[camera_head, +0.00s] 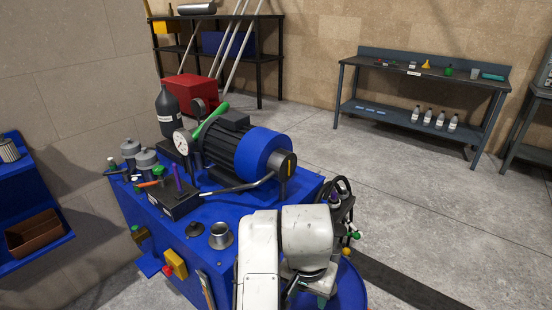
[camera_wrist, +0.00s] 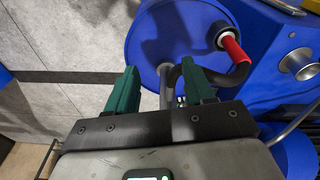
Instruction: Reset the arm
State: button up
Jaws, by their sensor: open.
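My gripper (camera_wrist: 160,78) shows in the wrist view with its two green fingers apart. A grey post and part of a dark curved rod show behind the space between the fingers; I cannot tell whether the fingers touch them. The dark rod ends in a red handle (camera_wrist: 235,50) at upper right. Behind them is a large blue round disc (camera_wrist: 150,42). In the head view my white arm reaches down at the bottom centre, in front of the blue machine. It hides most of my gripper there, and part of the blue disc (camera_head: 352,290) shows beside it.
The blue machine (camera_head: 135,205) carries a motor (camera_head: 235,145), a pressure gauge (camera_head: 182,142) and a metal cup (camera_head: 220,235). A workbench (camera_head: 425,80) with bottles stands at the back right, and a black shelf (camera_head: 260,60) at the back. The floor (camera_head: 440,215) at right is clear.

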jog(key=s+d+f+n+h, duration=0.1)
jog(key=s+d+f, duration=0.2)
jog(key=d, duration=0.4)
jog(key=s+d+f+t, duration=0.1)
jog(key=s+d+f, duration=0.15)
jog(key=d, duration=0.55)
jog(key=s+d+f+n+h, duration=0.1)
jog(key=s+d+f, duration=0.15)
jog(key=d, duration=0.45)
jog(key=s+f+n+y, duration=0.1)
jog(key=s+f, duration=0.2)
jog(key=s, duration=0.7)
jog(key=s+a+f+n+g+y, duration=0.1)
jog(key=s+f, duration=0.2)
jog(key=s, duration=0.7)
jog(key=shift+s+f+n+y, duration=0.3)
jog(key=shift+f+y, duration=0.1)
